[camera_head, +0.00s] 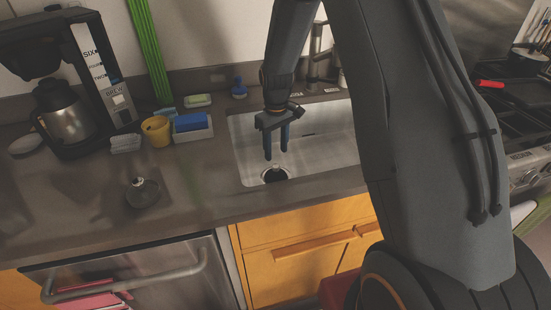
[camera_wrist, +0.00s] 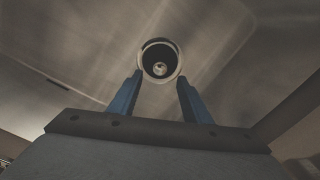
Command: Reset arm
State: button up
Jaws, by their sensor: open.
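My gripper (camera_head: 276,145) hangs over the steel sink (camera_head: 325,150), with its two blue fingers pointing down above the drain (camera_head: 274,175). The fingers are apart with nothing between them. In the wrist view, my gripper (camera_wrist: 160,95) shows both fingers spread, with the drain (camera_wrist: 160,60) seen just beyond the fingertips. My arm reaches down from the top of the head view and hides part of the sink's right side and the counter behind it.
A coffee maker (camera_head: 110,75) stands at the left. A yellow cup (camera_head: 157,131), a container with a blue sponge (camera_head: 192,122) and a dark round pot (camera_head: 142,191) are on the counter left of the sink. A stove (camera_head: 510,110) is at the right.

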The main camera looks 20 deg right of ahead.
jog(key=shift+r, duration=0.9)
jog(key=s+r+m, duration=0.1)
jog(key=s+r, duration=0.2)
jog(key=s, duration=0.5)
jog(key=s+r+m, duration=0.2)
jog(key=s+r, duration=0.2)
jog(key=s, duration=0.4)
jog(key=s+r+m+t, duration=0.1)
jog(key=s+r, duration=0.2)
jog(key=s, duration=0.5)
jog(key=shift+s+a+r+m, duration=0.15)
jog(key=shift+s+r+m, duration=0.1)
jog(key=shift+s+m, duration=0.05)
jog(key=shift+s, duration=0.3)
